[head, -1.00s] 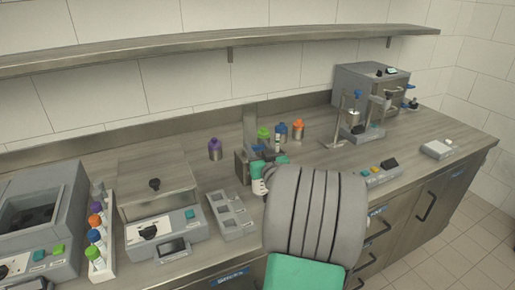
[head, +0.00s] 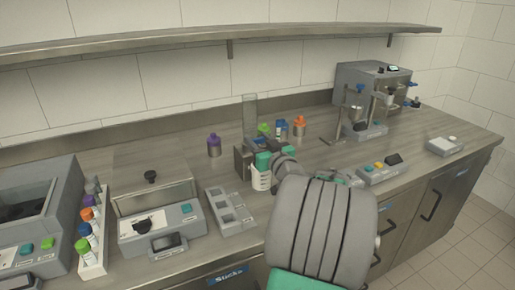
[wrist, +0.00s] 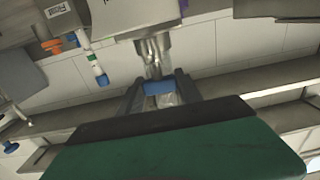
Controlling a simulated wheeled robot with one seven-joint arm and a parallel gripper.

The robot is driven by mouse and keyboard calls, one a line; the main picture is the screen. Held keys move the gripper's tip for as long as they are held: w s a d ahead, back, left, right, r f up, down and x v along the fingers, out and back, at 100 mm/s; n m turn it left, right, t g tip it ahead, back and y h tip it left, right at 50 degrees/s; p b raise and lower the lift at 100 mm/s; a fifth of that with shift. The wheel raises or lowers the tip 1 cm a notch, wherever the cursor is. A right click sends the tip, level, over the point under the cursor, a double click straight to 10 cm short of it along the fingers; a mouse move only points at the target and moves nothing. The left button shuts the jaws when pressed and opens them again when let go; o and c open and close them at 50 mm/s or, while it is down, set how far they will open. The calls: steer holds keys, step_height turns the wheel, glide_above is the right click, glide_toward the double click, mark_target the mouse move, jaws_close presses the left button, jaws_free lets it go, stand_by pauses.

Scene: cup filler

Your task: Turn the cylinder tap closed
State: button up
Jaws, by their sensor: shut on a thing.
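In the wrist view a blue tap handle (wrist: 158,88) sits below a shiny metal fitting (wrist: 153,52). My gripper (wrist: 160,94) has a dark finger on each side of the handle and is shut on it. The handle's far side is hidden. In the head view a clear upright cylinder (head: 250,112) rises behind a grey block (head: 241,162) on the counter. My gripper (head: 260,147) is at the block's upper right side, and the wrist hides much of the contact. I cannot tell how far the tap is turned.
Bottles with purple (head: 214,145) and orange (head: 299,126) caps stand near the block. A grey tray with square wells (head: 230,212) lies in front. A button panel (head: 385,170) lies to the right. A long shelf (head: 200,48) runs above.

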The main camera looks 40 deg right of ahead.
steer(key=o, duration=1.4)
steer(key=b+v, duration=0.1)
steer(key=v, duration=0.7)
steer(key=shift+r, duration=0.1)
steer(key=shift+w, duration=0.1)
